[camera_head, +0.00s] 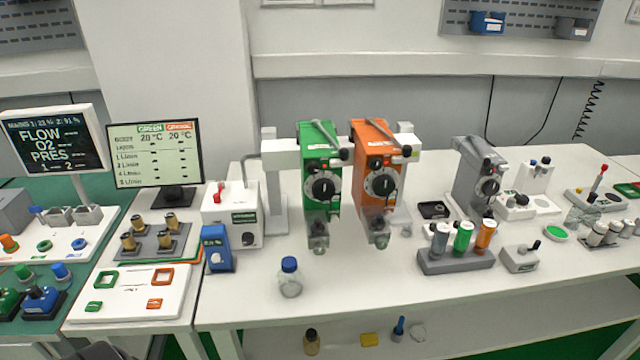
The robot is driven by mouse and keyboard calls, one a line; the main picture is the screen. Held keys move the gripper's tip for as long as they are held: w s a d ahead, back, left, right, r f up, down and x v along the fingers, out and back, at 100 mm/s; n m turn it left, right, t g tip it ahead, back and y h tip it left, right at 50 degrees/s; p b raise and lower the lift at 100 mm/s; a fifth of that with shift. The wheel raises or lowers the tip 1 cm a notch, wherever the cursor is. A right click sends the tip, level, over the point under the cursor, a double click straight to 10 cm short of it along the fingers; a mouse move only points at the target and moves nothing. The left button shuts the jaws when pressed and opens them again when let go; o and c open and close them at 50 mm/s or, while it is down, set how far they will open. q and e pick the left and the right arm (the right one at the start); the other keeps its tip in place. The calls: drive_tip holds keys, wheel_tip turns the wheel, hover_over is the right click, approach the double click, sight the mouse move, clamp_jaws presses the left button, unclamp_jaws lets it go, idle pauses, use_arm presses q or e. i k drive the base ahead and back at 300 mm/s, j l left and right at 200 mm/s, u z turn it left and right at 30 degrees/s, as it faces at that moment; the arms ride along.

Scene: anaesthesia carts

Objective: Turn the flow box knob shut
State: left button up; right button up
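A white box (233,214) stands at the left end of the long white table; I take it to be the flow box, though no readable label confirms this. It has a red lever (219,190) on top and a small dark knob (248,239) low on its front. The knob's setting is too small to read. A pipe rises from the box toward the white stand behind it. Neither of my grippers shows clearly. A dark shape at the bottom left edge is too cut off to identify.
A blue block (217,248) stands close in front of the white box. A blue-capped bottle (290,277) is to its right. Green (320,165) and orange (376,165) vaporizers hang further right. A monitor (155,152) stands left. The table front between bottle and grey vial rack (455,262) is clear.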

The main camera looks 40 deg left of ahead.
sight(247, 239)
drive_tip(key=u, duration=1.7)
